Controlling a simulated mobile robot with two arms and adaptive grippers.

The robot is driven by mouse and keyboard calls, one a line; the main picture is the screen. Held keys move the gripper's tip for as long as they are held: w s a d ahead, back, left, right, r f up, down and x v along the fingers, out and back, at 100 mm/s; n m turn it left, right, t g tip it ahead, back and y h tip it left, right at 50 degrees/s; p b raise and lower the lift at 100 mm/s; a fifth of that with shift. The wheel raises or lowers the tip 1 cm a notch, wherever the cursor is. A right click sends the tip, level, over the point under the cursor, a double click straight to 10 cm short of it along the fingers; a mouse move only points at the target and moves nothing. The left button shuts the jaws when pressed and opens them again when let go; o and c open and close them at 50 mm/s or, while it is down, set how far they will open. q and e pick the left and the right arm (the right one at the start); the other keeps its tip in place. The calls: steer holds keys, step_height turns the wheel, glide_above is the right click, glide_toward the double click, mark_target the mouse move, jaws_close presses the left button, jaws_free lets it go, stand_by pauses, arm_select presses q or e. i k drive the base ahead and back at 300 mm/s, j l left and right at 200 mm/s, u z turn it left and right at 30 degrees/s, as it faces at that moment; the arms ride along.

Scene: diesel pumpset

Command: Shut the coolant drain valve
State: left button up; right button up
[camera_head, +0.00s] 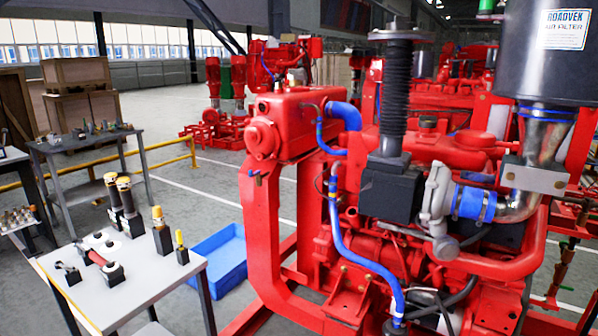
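The red diesel pumpset (400,230) fills the middle and right of the head view. A small brass-coloured fitting (258,180) hangs under the left end of its red horizontal tank (300,118). It may be the coolant drain valve, but it is too small to tell whether it is open or shut. A blue hose (345,235) runs down the engine's near side, with small fittings (367,278) close to its lower part. Neither of my grippers is in view.
A grey table (150,280) at the front left holds several black, brass and red-handled parts. A blue bin (222,262) sits on the floor between table and pumpset. A second table (85,140) and yellow rail (165,150) stand behind. Open floor lies farther back.

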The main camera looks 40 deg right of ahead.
mark_target(254, 173)
steer(key=z, duration=1.2)
